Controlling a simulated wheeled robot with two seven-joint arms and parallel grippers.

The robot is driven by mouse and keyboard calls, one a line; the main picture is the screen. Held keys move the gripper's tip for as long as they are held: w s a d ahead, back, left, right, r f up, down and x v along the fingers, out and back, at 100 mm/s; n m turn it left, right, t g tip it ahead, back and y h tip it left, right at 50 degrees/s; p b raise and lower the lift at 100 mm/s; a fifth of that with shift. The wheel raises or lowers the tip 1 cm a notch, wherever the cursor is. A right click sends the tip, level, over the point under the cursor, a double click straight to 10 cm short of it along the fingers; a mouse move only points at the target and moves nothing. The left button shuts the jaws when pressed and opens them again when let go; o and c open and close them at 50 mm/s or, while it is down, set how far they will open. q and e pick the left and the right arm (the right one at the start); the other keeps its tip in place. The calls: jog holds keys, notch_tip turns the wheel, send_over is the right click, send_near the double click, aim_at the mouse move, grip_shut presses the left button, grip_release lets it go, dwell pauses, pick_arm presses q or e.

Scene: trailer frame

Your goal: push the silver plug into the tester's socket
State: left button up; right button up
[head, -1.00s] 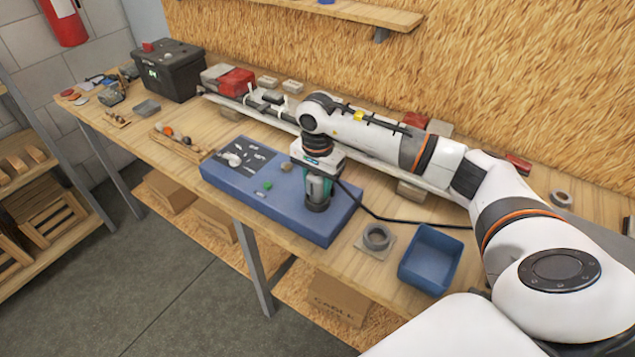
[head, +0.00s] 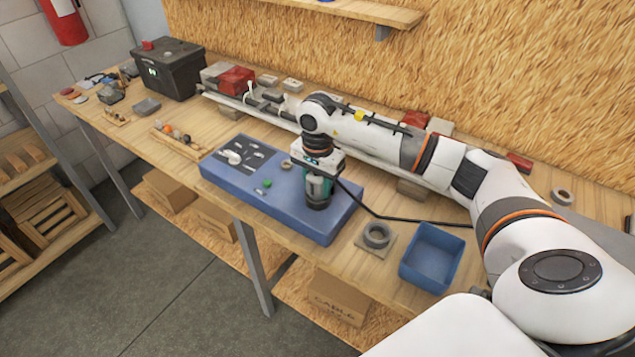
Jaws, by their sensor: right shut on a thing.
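The tester is a long blue box (head: 225,185) on the workbench, with a dark panel, white marks and a green button (head: 267,183) on top. My right gripper (head: 318,190) points down over the right end of the tester. It is shut on a plug (head: 317,201), a dark, greenish-grey cylinder in this view, whose lower end is at the tester's top. A black cable (head: 400,220) runs from near the gripper to the right. The socket is hidden under the plug and gripper, so I cannot tell how deep the plug sits. My left gripper does not show.
A blue open bin (head: 432,257) and a grey ring on a small plate (head: 376,236) stand right of the tester. A long pale rail (head: 270,113) lies behind it. A black case (head: 168,70) stands at the back left.

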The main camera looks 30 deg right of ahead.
jog(key=shift+f, duration=0.3)
jog(key=o, duration=1.2)
jog(key=shift+c, duration=0.2)
jog(key=shift+r+p, duration=1.6)
jog(key=shift+r, duration=1.95)
